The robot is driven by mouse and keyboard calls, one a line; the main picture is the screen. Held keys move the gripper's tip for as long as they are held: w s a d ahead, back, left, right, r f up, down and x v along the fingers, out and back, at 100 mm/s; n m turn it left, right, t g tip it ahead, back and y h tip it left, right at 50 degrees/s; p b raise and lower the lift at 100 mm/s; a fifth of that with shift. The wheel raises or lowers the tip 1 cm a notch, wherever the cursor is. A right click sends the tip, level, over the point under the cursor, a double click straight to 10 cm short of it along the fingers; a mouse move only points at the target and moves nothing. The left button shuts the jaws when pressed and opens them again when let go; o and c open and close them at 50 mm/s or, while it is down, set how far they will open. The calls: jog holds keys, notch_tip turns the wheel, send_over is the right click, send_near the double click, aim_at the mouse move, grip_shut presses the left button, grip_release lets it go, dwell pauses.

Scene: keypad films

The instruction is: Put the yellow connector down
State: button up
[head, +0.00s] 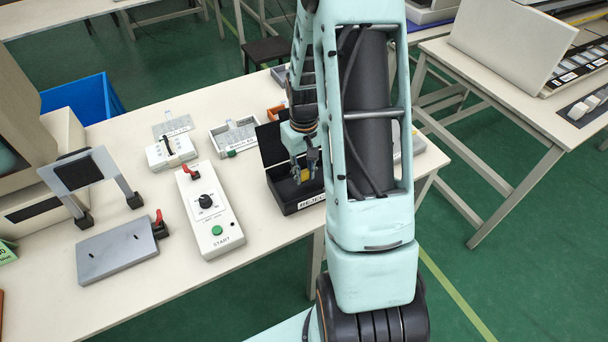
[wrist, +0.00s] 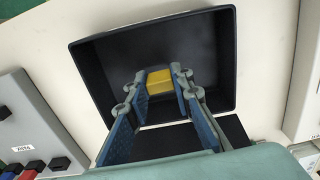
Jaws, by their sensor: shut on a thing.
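The yellow connector (wrist: 160,82) is a small block held between the fingertips of my gripper (wrist: 160,85) in the wrist view. My gripper is shut on it, over the inside of a black open bin. In the head view my gripper (head: 306,168) points down over the black bin (head: 292,204), whose front bears a label that seems to read REJECT. The yellow connector (head: 304,175) shows there as a small yellow spot. I cannot tell whether it touches the bin's floor. My arm hides the right part of the bin.
Left of the bin stands a white control box (head: 222,238) with a dial and a green START button. A grey plate (head: 117,252) lies further left. Clear-lidded trays (head: 233,136) stand behind. A blue crate (head: 88,100) stands beyond the table.

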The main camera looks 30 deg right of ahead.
aim_at(304, 172)
jog(key=shift+f, duration=0.65)
jog(key=shift+f+b, duration=0.5)
jog(key=shift+f, duration=0.05)
jog(key=o, duration=0.8)
jog(key=shift+r+p, duration=0.6)
jog(key=shift+r, duration=0.05)
notch_tip(304, 172, up, 12)
jog(key=shift+f, duration=0.1)
